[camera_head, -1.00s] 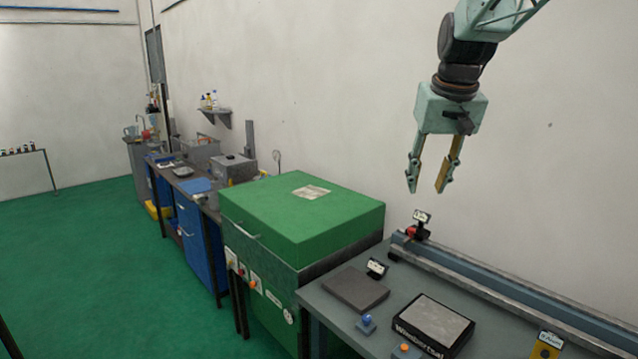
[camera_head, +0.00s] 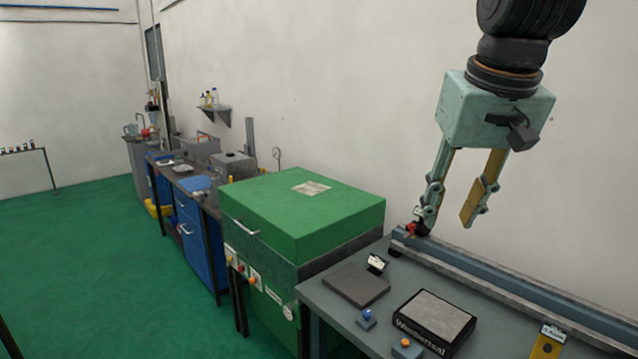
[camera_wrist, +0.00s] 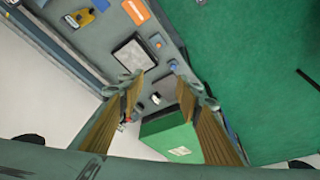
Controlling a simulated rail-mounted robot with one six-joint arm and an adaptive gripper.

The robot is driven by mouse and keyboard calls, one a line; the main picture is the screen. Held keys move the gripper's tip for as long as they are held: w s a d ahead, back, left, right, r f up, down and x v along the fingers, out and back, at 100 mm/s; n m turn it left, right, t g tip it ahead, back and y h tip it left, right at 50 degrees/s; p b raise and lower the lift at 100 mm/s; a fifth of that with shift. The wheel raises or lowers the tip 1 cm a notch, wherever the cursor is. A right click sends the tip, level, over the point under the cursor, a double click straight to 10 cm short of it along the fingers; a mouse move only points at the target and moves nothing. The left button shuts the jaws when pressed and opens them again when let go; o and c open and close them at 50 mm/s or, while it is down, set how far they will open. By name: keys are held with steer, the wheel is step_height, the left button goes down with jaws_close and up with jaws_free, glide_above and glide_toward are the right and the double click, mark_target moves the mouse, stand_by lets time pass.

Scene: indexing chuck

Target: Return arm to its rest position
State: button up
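My gripper (camera_head: 448,221) hangs in the air at the upper right of the head view, fingers pointing down, above the rail at the back of the grey bench. Its two fingers stand apart with nothing between them. In the wrist view my gripper (camera_wrist: 152,82) also shows spread, empty fingers, with the bench below them. The left fingertip overlaps the small red part at the rail's end in the head view; I cannot tell the gap in depth.
A green lidded box machine (camera_head: 300,215) stands left of the grey bench (camera_head: 335,308). On the bench are a dark pad (camera_head: 356,285), a framed block (camera_head: 436,318), a blue button (camera_head: 366,318) and an orange button (camera_head: 405,346). A blue-grey rail (camera_head: 500,283) runs along the back.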

steer(key=s+f, duration=0.3)
steer(key=s, duration=0.6)
steer(key=s+a+f+b, duration=0.1)
steer(key=s+f, duration=0.2)
steer(key=s, duration=0.6)
steer(key=s+a+f+b, duration=0.1)
steer(key=s+f, duration=0.3)
steer(key=s, duration=0.5)
